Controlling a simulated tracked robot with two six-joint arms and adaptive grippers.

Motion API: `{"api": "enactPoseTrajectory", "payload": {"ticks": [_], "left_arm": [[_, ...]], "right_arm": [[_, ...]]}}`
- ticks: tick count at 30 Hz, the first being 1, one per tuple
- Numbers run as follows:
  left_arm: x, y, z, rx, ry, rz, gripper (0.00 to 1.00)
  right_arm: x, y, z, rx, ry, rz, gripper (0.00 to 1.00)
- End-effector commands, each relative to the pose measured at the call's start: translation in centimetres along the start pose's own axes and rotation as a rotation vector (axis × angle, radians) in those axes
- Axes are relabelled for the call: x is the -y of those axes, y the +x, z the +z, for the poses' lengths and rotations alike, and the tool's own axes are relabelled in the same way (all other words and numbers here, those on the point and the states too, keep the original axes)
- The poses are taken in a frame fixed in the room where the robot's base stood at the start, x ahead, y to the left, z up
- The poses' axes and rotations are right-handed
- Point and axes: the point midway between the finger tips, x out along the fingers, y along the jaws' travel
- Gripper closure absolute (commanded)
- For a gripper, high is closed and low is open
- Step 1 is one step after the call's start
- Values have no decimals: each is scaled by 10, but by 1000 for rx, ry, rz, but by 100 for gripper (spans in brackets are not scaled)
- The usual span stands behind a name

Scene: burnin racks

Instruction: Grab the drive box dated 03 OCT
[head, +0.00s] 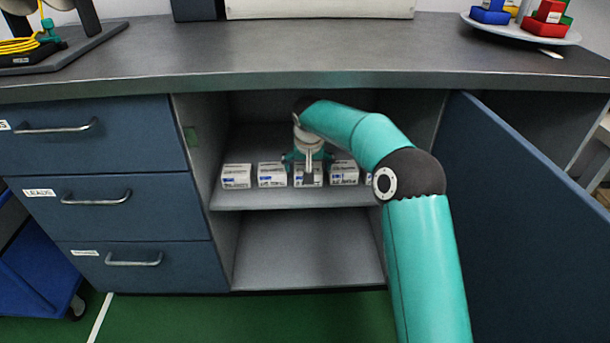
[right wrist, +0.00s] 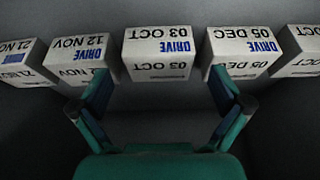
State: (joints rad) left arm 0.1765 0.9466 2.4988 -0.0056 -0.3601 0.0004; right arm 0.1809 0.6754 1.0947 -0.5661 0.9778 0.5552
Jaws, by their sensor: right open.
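The drive box dated 03 OCT (right wrist: 158,58) is a white carton with a blue DRIVE mark. It sits in the middle of a row in the right wrist view, its print upside down there. In the head view the middle box (head: 298,180) is partly hidden behind my right gripper (head: 308,164). My right gripper is open and empty in the right wrist view (right wrist: 160,88), its fingers spread wider than the 03 OCT box, one toward each side of it. I cannot tell whether the fingertips touch the neighbouring boxes. My left gripper is not in view.
Boxes dated 12 NOV (right wrist: 78,58) and 05 DEC (right wrist: 240,52) stand close beside it, with more boxes at the row's ends. The shelf (head: 290,198) lies inside an open cabinet under the worktop (head: 300,75). The open door (head: 520,200) stands at right, drawers (head: 140,205) at left.

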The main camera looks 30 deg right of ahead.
Motion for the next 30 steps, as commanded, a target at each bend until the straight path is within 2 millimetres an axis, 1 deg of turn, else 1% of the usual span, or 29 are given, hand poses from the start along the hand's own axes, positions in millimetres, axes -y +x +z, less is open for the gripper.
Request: {"api": "enactPoseTrajectory", "payload": {"ticks": [3,10,16,18,21,29,30], "left_arm": [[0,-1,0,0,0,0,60],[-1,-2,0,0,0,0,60],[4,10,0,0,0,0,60],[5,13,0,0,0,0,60],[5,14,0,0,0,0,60],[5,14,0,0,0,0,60],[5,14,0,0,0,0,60]], "right_arm": [[0,3,-7,1,2,0,0],[0,6,-13,2,1,0,0],[0,40,-11,2,-1,-1,0],[0,48,-12,1,-1,-1,0],[0,55,-12,1,-1,-1,0],[1,56,-13,1,-1,-1,0],[1,56,-13,1,-1,-1,7]]}}
